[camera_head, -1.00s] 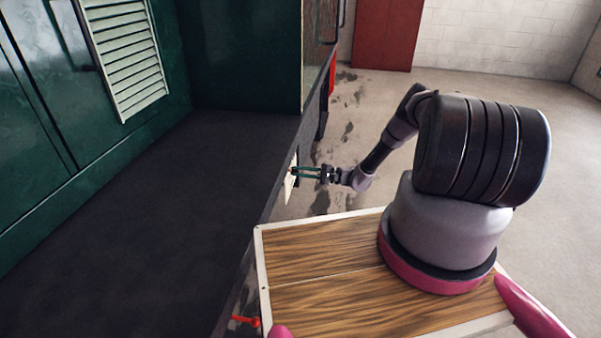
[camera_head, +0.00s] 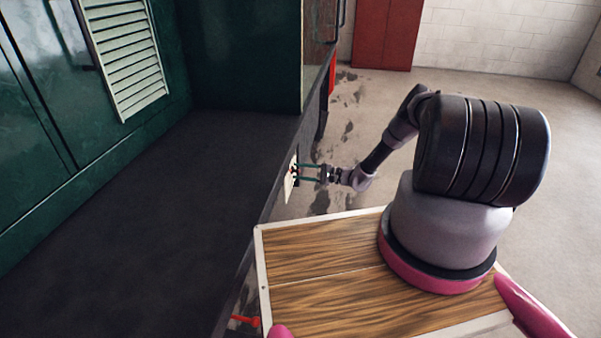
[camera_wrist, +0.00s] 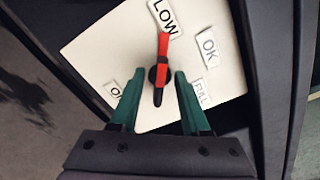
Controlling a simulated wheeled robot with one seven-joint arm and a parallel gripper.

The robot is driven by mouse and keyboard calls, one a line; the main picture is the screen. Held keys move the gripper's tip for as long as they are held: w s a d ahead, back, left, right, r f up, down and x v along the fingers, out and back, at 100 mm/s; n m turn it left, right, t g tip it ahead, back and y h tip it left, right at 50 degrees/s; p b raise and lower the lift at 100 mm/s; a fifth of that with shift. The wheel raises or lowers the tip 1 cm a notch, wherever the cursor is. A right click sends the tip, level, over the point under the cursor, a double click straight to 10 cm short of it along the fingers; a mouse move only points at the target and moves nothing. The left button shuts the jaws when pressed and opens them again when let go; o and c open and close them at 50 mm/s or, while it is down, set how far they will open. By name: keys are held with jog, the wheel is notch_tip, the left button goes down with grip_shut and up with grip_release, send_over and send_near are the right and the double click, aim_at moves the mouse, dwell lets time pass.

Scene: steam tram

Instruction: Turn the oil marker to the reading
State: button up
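The oil marker is a red pointer (camera_wrist: 163,50) with a dark hub and dark tail, on a white plate (camera_wrist: 217,75). In the wrist view the pointer's red end points up, at the lower edge of the LOW label (camera_wrist: 165,16). The OK label (camera_wrist: 208,46) is to its right, and a partly hidden FULL label (camera_wrist: 201,92) is lower right. My gripper (camera_wrist: 158,74) is open, its teal fingers on either side of the hub with visible gaps. In the head view, my gripper (camera_head: 298,173) is at the plate (camera_head: 289,185), seen nearly edge-on.
The plate is on the side of a dark ledge (camera_head: 150,190) beside green tram panels (camera_head: 240,50). A red handle (camera_head: 246,320) sticks out lower on that side. Floor to the right (camera_head: 550,200) is clear. A label at the plate's lower left (camera_wrist: 115,92) is partly hidden.

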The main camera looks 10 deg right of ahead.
jog(key=v, duration=1)
jog(key=shift+s+d, duration=0.15)
jog(key=shift+d, duration=0.2)
